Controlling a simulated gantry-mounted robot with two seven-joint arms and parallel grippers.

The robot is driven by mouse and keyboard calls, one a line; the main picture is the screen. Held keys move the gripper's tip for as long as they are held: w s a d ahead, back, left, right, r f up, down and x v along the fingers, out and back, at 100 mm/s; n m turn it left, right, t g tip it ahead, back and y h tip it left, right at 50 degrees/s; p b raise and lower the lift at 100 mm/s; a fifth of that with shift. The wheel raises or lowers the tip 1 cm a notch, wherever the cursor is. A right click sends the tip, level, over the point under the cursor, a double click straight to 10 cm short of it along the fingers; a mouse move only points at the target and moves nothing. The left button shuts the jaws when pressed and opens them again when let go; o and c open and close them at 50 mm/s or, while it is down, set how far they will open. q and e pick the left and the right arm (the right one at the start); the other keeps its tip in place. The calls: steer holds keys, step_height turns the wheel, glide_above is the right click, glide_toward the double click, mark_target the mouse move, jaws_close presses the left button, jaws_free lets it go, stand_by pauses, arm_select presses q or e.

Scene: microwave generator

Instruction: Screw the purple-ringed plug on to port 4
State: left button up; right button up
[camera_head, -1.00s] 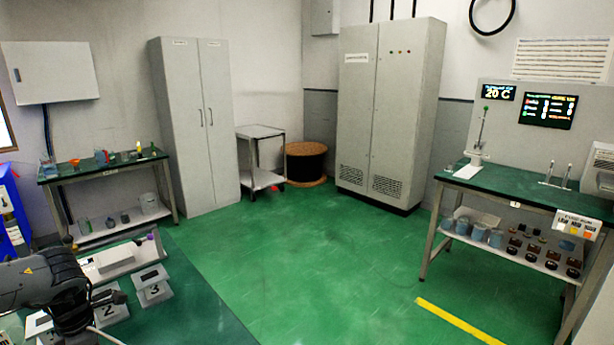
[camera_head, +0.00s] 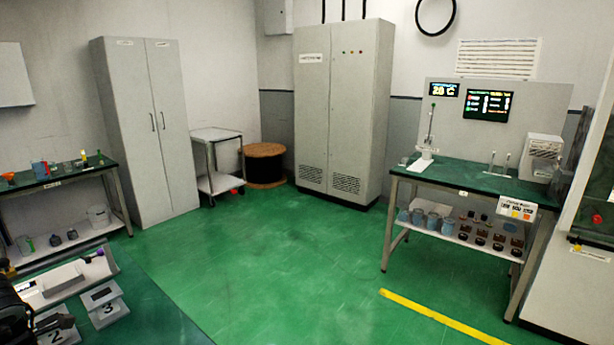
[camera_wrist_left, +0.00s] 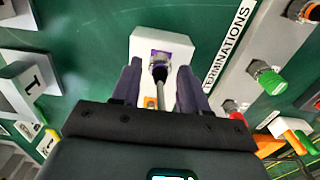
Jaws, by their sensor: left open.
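In the left wrist view a white block (camera_wrist_left: 176,45) carries a purple part (camera_wrist_left: 161,57) with a black plug (camera_wrist_left: 160,74) at it and a grey cable behind. I cannot tell how far the plug is seated; the block's number is hidden. My left gripper (camera_wrist_left: 158,82) is open, one finger on each side of the plug and cable. In the head view it is only partly seen as a dark shape (camera_head: 62,322) at the lower left edge, near block 2 (camera_head: 58,337). Block 3 (camera_head: 104,304) stands beside it. My right gripper is out of view.
In the left wrist view, a block marked 1 (camera_wrist_left: 35,85) stands left, and a rack lettered TERMINATIONS (camera_wrist_left: 230,45) with a green-ringed piece (camera_wrist_left: 268,80) lies right. In the head view, a purple-ended piece (camera_head: 97,254) is at the rack's far end.

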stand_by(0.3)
arm_select(q)
steer(key=shift+c, duration=0.4)
jaws_close()
steer(key=shift+r+p, duration=0.2)
steer(key=shift+p, duration=0.1)
steer(key=shift+r+p, duration=0.95)
steer(key=shift+r, duration=0.2)
steer(key=shift+r+p, duration=1.4)
steer(key=shift+r, duration=0.25)
